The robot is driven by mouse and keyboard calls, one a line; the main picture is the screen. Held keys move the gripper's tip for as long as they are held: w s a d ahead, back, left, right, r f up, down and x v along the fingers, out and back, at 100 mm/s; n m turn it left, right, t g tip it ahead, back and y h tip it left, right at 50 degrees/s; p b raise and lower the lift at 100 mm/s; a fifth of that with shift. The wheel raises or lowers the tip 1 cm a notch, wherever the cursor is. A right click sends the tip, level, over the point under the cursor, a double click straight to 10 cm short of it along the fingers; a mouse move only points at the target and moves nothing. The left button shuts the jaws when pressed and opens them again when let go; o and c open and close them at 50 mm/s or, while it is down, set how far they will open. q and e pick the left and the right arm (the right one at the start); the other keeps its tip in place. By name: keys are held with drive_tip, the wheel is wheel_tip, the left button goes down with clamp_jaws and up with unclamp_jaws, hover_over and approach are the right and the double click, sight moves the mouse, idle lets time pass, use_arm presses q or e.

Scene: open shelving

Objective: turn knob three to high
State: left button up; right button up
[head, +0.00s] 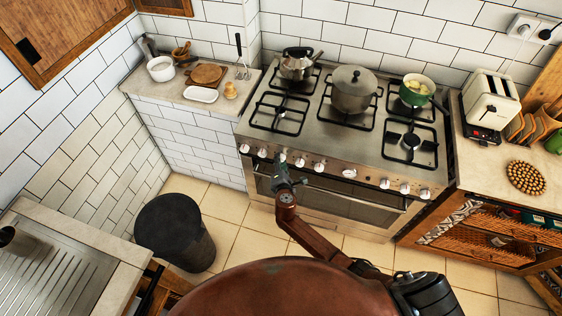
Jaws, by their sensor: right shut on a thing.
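The stove (335,150) has a row of white knobs along its front panel. My right gripper (282,160) reaches up to the panel and is shut on the third knob from the left, which it mostly hides. The turn of that knob cannot be read. The second knob (262,153) is just left of the gripper, and the fourth knob (300,163) is just right of it. My left gripper is not in view.
A kettle (298,66), a lidded pot (353,90) and a green pot (416,90) stand on the stove. The oven handle (350,195) runs below the knobs. A dark bin (174,228) stands on the floor at left. A toaster (490,100) is on the right counter.

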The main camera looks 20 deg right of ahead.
drive_tip(key=shift+a, duration=0.1)
drive_tip(key=o, duration=1.2)
drive_tip(key=shift+c, duration=0.2)
drive_tip(key=v, duration=1.2)
